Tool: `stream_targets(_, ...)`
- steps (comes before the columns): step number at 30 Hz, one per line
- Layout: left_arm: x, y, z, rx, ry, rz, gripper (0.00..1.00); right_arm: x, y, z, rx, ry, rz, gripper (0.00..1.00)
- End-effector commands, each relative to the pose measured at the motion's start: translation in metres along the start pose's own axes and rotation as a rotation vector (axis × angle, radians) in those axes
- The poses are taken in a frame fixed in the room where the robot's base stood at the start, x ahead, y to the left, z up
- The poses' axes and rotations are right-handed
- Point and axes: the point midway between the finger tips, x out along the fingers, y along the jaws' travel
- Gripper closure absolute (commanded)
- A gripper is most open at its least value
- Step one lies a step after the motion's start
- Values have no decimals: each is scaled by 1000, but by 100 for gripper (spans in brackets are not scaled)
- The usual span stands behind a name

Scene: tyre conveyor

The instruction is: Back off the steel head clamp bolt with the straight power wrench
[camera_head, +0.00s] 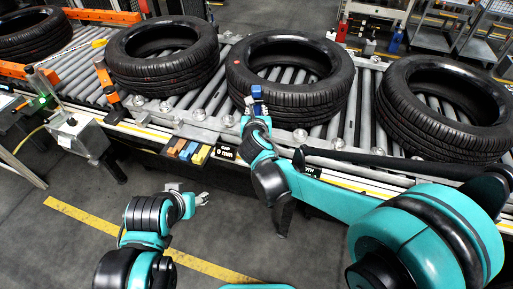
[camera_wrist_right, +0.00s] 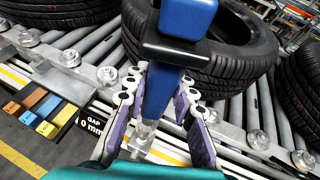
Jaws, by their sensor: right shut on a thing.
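My right gripper (camera_head: 257,112) is shut on a blue power wrench (camera_head: 256,92) above the front rail of the conveyor. In the right wrist view, the purple-padded fingers of my right gripper (camera_wrist_right: 158,112) close on both sides of the blue wrench (camera_wrist_right: 160,88), which has a black collar. The wrench's silver lower end (camera_wrist_right: 146,132) points down to the rail; whether it touches a bolt is hidden. Steel bolts sit along the rail, such as a bolt (camera_wrist_right: 258,139) to the right. Which is the head clamp bolt I cannot tell. My left gripper (camera_head: 200,198) is open and empty over the floor.
Large black tyres lie on the rollers, one tyre (camera_head: 292,101) right behind the wrench. Coloured blocks (camera_head: 188,151) and a "GAP 0 mm" sign (camera_head: 229,153) are at the conveyor's front edge. A grey box (camera_head: 82,135) stands at left. The floor in front is clear.

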Motion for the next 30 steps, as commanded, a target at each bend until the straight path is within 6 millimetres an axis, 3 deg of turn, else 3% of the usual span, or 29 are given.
stream_targets(9, -3, 0, -2, 0, 0, 0, 47, -1, 0, 3, -1, -1, 1, 100)
stream_targets(19, -32, 0, -23, 0, 0, 0, 47, -7, 0, 21, 0, 8, 1, 100)
stream_targets(30, -31, 0, -22, 0, 0, 0, 47, -6, 0, 18, 0, 10, 1, 100)
